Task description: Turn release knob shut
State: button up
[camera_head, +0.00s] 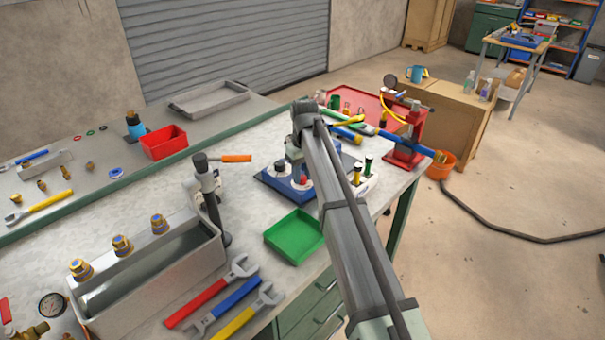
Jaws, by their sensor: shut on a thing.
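A blue box (272,182) with a light top stands on the workbench, partly behind my arm. A red knob (303,180) and a dark knob (280,167) show on its top. My gripper (294,152) points down over the far side of this box. It is shut on what seems to be the release knob. My arm and wrist hide most of the fingers, so the grip and the knob's turn angle cannot be made out.
A green tray (295,236) lies in front of the box. A grey upright tool (208,190) stands to the left, near a metal trough (150,275). Several wrenches lie at the front. A red stand (408,150) with a gauge and yellow hose stands right of my arm.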

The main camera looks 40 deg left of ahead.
aim_at(303, 178)
jog(key=m, duration=0.8)
jog(key=shift+m, duration=0.3)
jog(key=m, duration=0.4)
jog(key=shift+s+m, duration=0.1)
jog(key=shift+m, duration=2.2)
jog(key=shift+t, duration=0.3)
jog(key=o, duration=1.1)
jog(key=shift+c, duration=0.2)
jog(key=shift+r, duration=0.1)
notch_tip(303, 178, up, 14)
jog(key=shift+d, duration=0.2)
